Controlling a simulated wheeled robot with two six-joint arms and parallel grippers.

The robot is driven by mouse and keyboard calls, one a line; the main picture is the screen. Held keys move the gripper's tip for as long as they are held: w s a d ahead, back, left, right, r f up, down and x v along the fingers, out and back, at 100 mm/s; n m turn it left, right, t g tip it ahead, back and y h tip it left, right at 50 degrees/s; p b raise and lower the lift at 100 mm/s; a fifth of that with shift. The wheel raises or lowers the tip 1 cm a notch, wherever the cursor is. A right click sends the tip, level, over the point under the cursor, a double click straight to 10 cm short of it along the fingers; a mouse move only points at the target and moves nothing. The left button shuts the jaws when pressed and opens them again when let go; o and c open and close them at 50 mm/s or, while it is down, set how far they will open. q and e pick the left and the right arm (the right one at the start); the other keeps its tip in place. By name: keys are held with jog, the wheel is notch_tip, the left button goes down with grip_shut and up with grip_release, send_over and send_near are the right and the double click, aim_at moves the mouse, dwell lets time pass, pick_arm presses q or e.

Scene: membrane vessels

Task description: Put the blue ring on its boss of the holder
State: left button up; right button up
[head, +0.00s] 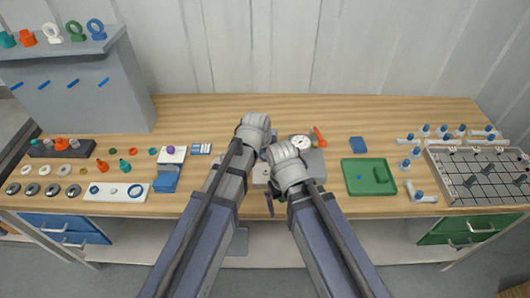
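A large blue ring (96,29) stands upright on the grey shelf at the upper left. My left gripper (257,130) and my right gripper (285,160) are close together over the middle of the bench, away from the shelf and the plate. My arms hide their fingers and most of what lies under them, so their opening and any held thing cannot be told.
The shelf (85,90) also holds a white ring, a green ring and coloured fittings. Several grey rings lie along the left front edge. A white gauge (299,142) is beside my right gripper. A green tray (368,178) and a grey rack (480,180) stand to the right.

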jog(key=shift+r+p, duration=2.15)
jog(key=shift+r, duration=0.3)
